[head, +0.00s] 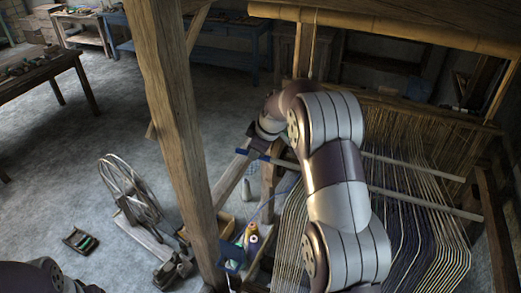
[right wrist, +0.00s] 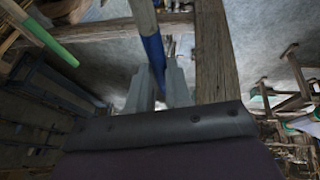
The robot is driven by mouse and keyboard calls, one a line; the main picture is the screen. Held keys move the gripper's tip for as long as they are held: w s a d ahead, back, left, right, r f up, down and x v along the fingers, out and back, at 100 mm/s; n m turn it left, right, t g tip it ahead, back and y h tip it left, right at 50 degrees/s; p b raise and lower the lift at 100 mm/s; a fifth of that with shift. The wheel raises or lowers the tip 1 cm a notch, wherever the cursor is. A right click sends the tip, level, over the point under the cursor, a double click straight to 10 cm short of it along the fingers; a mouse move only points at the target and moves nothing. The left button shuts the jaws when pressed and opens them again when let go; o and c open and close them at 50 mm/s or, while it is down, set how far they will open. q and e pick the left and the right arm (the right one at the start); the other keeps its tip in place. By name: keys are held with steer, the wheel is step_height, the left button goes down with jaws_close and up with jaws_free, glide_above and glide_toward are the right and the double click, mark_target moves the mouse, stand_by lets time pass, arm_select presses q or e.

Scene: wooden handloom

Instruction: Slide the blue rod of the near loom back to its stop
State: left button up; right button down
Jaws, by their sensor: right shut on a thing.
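The near loom's rod shows in the right wrist view as a pale bar with a blue section (right wrist: 154,50). My right gripper (right wrist: 156,88) has its two grey fingers on either side of the blue section, closed on it. In the head view my right arm reaches over the loom threads (head: 405,225), and the gripper end is beside the left frame post, mostly hidden by the wrist. Blue rod parts (head: 251,154) show just below it. The rod's stop cannot be made out. Part of my left arm shows at the lower left corner; its fingers are not visible.
A thick wooden post (head: 172,120) stands left of my right arm. A wooden beam (right wrist: 212,50) runs close beside the fingers. A rod with a green section (right wrist: 50,40) lies at the upper left. A spinning wheel (head: 130,190) stands on open floor.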

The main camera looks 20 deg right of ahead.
steer(key=shift+s+a+r, duration=0.1)
steer(key=shift+s+a, duration=0.35)
steer(key=shift+a, duration=0.2)
steer(key=c, duration=1.1)
jaws_free()
steer(key=shift+a, duration=0.1)
steer(key=shift+o, duration=0.2)
steer(key=shift+w+a, duration=0.25)
steer(key=shift+a, duration=0.15)
arm_select(q)
steer(key=shift+w+f+b, duration=0.25)
steer(key=shift+f+b, duration=0.5)
steer(key=shift+f, duration=0.45)
arm_select(e)
steer(key=v, duration=1.3)
steer(key=shift+w, duration=0.1)
